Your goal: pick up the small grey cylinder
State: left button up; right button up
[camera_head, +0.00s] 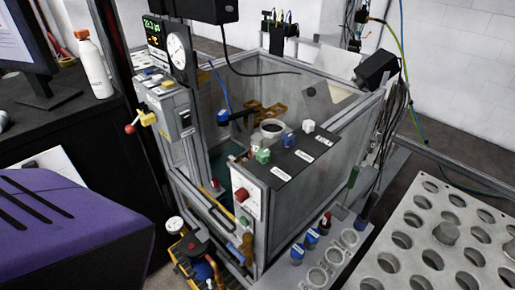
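A small grey cylinder (446,232) stands in the perforated light grey plate (405,218) at the right. Its rounded grey top sticks up above the plate; its lower part is hidden. It looks seated in one of the round holes, with empty holes around it. Neither of my grippers is in view.
A metal-framed, clear-walled machine (325,165) fills the middle, with a cup (272,128) inside. A smaller holed plate (330,262) lies between it and the perforated plate. A white bottle (94,65) stands on the dark desk at left. A purple object (70,232) fills the lower left.

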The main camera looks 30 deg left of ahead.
aim_at(256, 139)
jog(key=k+j+u, duration=0.1)
jog(key=j, duration=0.25)
jog(key=k+j+u, duration=0.1)
jog(key=j, duration=0.25)
jog(key=k+j+u, duration=0.1)
jog(key=j, duration=0.25)
jog(key=k+j+u, duration=0.1)
jog(key=j, duration=0.25)
